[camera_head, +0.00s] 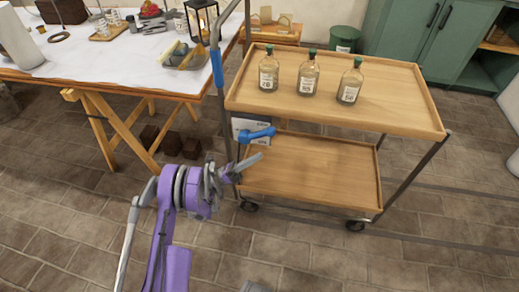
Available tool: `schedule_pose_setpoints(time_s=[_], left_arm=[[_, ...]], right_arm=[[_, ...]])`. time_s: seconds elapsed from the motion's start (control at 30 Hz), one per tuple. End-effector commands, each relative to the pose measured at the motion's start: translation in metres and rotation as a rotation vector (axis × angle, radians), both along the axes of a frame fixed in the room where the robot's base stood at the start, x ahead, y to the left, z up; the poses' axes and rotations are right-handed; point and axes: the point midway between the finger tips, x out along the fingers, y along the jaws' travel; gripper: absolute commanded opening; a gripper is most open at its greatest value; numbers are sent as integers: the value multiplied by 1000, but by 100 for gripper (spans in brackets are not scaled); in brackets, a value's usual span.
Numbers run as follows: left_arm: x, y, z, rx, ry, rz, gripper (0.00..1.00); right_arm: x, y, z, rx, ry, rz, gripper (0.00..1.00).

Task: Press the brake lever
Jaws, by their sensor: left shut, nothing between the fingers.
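My left gripper (251,160), on a purple arm, is shut and empty. In the picture its fingertips are just below the lever, and I cannot tell whether they touch it. The cart (400,115) has a wooden top shelf and a lower shelf (315,185). A blue grip (217,68) wraps its handle bar. My right gripper is out of view.
Three labelled bottles (309,75) stand on the cart's top shelf. A white-topped table (110,65) with many small items is at the left. A green bin (344,38) and green cabinet (410,40) are behind. The tiled floor in front is mostly clear.

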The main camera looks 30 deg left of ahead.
Motion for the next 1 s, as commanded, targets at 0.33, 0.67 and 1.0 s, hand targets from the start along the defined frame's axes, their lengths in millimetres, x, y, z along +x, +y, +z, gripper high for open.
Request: schedule_pose_setpoints(time_s=[0.33,0.67,1.0], left_arm=[[-27,36,-38,0,1,-1,0],[-31,40,-43,0,0,-3,0],[-31,40,-43,0,0,-3,0]], right_arm=[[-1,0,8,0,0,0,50],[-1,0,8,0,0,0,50],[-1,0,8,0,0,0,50]])
